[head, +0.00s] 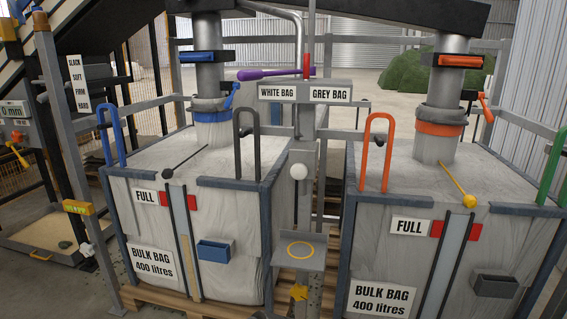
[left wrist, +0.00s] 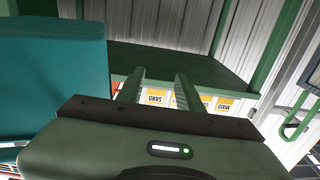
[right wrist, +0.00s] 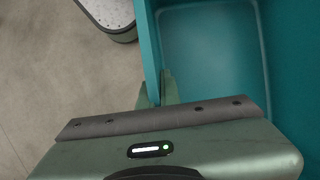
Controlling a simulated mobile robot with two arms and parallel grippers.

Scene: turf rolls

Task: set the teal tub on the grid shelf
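The teal tub (right wrist: 212,50) fills the right of the right wrist view, seen from above, and what shows of its inside is empty. My right gripper (right wrist: 157,90) is shut on its side wall, one finger on each side. In the left wrist view a large teal body (left wrist: 55,75), apparently the same tub, stands left of my left gripper (left wrist: 160,84). That gripper's fingers are apart with nothing between them. Beyond them is a dark green panel or shelf (left wrist: 170,62); whether it is the grid shelf I cannot tell. The head view shows no tub, gripper or grid shelf.
Orange-and-white labels (left wrist: 224,103), upside down, line the green panel's edge, with green posts (left wrist: 221,28) near it. The head view shows two full bulk bags (head: 205,225) in grey frames with posts and handles. Bare floor (right wrist: 50,90) lies left of the tub.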

